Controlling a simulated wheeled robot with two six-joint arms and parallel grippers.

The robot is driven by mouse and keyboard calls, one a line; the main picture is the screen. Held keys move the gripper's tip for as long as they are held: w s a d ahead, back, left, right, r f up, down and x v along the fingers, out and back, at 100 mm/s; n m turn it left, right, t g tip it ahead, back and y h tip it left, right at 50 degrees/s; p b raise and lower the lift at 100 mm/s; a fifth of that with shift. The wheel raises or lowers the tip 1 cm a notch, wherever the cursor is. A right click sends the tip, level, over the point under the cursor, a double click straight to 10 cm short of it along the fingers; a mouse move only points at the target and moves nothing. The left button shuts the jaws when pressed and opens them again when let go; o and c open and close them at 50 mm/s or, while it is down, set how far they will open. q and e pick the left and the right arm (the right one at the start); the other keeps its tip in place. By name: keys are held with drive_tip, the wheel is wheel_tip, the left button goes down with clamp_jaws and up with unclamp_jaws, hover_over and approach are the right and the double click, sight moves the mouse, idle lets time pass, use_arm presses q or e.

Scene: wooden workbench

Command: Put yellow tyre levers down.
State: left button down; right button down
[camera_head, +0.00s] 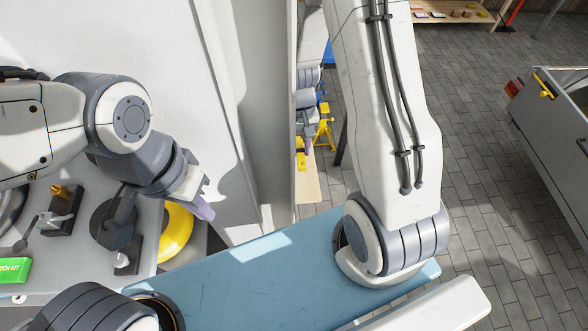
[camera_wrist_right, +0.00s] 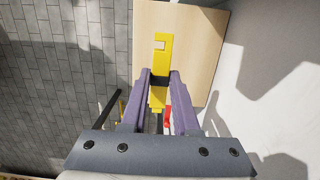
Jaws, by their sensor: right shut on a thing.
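The yellow tyre levers (camera_wrist_right: 162,66) are between the purple fingers of my right gripper (camera_wrist_right: 159,82) in the right wrist view. They stick out past the fingertips, with a pale patch near the far end. A light wooden surface (camera_wrist_right: 201,45) lies beyond them; I cannot tell whether they touch it. In the head view the yellow levers (camera_head: 301,161) show small at my right gripper (camera_head: 304,145), above the wooden surface (camera_head: 307,188), partly hidden by a wall edge. My left gripper (camera_head: 203,208) hangs at the left with purple fingertips; its opening is not clear.
A grey bench at the left holds a green patch kit box (camera_head: 14,270), dark fixtures and a yellow ring (camera_head: 175,234). A yellow stand (camera_head: 324,128) is on the tiled floor. A white wall (camera_wrist_right: 265,100) borders the wooden surface. A grey cart (camera_head: 550,130) stands at right.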

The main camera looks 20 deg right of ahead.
sight(300, 162)
wheel_tip(300, 162, down, 7)
drive_tip(key=shift+f, duration=0.4)
drive_tip(key=shift+f, duration=0.1)
drive_tip(key=c, duration=0.7)
unclamp_jaws()
drive_tip(key=shift+o, duration=0.2)
